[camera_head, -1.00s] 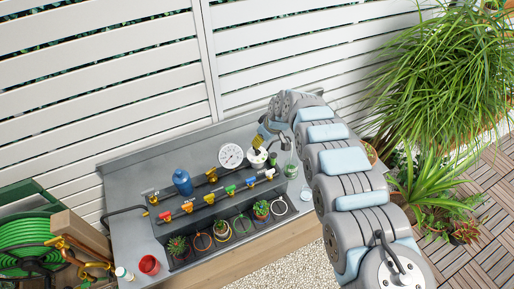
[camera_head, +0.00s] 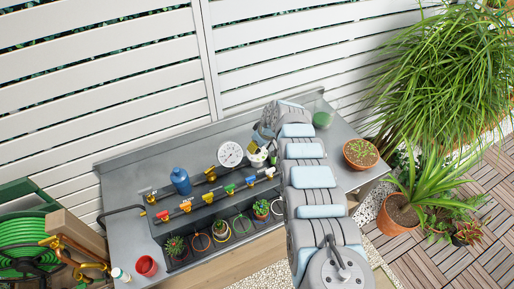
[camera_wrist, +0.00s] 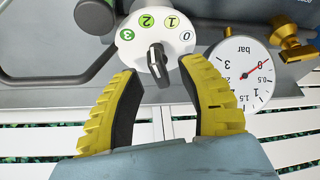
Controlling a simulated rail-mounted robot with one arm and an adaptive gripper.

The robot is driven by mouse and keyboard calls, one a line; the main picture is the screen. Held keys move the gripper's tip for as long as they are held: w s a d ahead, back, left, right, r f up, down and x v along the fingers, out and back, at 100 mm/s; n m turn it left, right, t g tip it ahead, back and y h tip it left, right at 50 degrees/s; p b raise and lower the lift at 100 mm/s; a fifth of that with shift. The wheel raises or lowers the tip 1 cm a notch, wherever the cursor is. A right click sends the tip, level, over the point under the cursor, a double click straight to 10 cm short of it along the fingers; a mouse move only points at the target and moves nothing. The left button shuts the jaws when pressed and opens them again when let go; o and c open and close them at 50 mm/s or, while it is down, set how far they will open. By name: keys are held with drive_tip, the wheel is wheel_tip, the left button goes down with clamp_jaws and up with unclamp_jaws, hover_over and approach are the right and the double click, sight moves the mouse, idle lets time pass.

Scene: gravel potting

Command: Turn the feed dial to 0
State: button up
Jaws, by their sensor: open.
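The feed dial (camera_wrist: 133,54) is a white round plate with 0, 1, 2 and 3 along its upper edge in the wrist view. The 3 and 2 are on green, the 1 is yellow-ringed, and the 0 is at the right. Its dark knob (camera_wrist: 157,60) stands roughly up and down; which number it points at is unclear. My gripper (camera_wrist: 158,75) is open, with one yellow finger on each side of the knob's lower end. No contact shows. In the head view the dial (camera_head: 257,159) is partly covered by my gripper.
A white pressure gauge (camera_head: 230,154) stands close beside the dial; it also shows in the wrist view (camera_wrist: 243,72). A terracotta pot (camera_head: 361,154) is at right.

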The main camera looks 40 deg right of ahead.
drive_tip(key=shift+f, duration=0.2)
clamp_jaws()
